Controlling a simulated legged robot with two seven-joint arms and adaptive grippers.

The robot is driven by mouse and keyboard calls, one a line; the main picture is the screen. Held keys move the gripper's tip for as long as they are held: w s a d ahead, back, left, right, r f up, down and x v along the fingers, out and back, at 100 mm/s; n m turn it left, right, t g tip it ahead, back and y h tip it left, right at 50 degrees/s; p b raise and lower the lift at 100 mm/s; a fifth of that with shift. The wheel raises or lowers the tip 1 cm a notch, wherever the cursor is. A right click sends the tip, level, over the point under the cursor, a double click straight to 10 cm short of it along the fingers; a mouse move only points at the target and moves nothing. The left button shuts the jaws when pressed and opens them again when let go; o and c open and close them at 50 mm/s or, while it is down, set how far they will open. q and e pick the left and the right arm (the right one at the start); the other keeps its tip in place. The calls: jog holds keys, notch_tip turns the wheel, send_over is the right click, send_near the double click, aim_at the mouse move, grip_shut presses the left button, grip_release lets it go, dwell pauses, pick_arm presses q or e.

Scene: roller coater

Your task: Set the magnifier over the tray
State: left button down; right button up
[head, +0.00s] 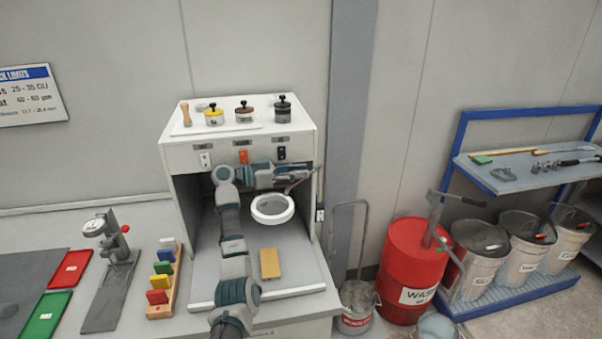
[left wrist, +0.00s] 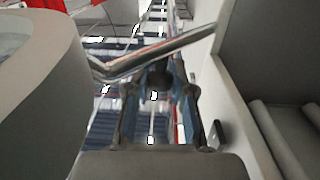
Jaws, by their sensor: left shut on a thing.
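The magnifier (head: 272,209) is a white ring with a grey lens, inside the front of the white booth, on a thin metal arm from the booth's right side. My left arm reaches into the booth, and my left gripper (head: 297,176) is by the magnifier's arm, behind and right of the ring. In the left wrist view the white ring (left wrist: 40,90) fills the left side and the metal arm (left wrist: 165,50) crosses at the fingers; the left gripper (left wrist: 158,85) is shut on it. A pale tray (head: 292,291) with a raised front edge lies on the booth floor, below the magnifier.
A yellow-tan block (head: 270,263) lies on the tray. The white booth (head: 240,155) walls stand close on both sides. Left are a rack of coloured blocks (head: 160,290), a gauge stand (head: 108,265), a red tray (head: 70,268) and a green tray (head: 45,312). A red drum (head: 408,265) stands right.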

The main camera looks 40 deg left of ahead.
pick_arm(q)
jog(key=c, duration=1)
grip_release()
jog(key=shift+w, duration=0.1)
jog(key=v, duration=1.2)
jog(key=shift+f, duration=0.1)
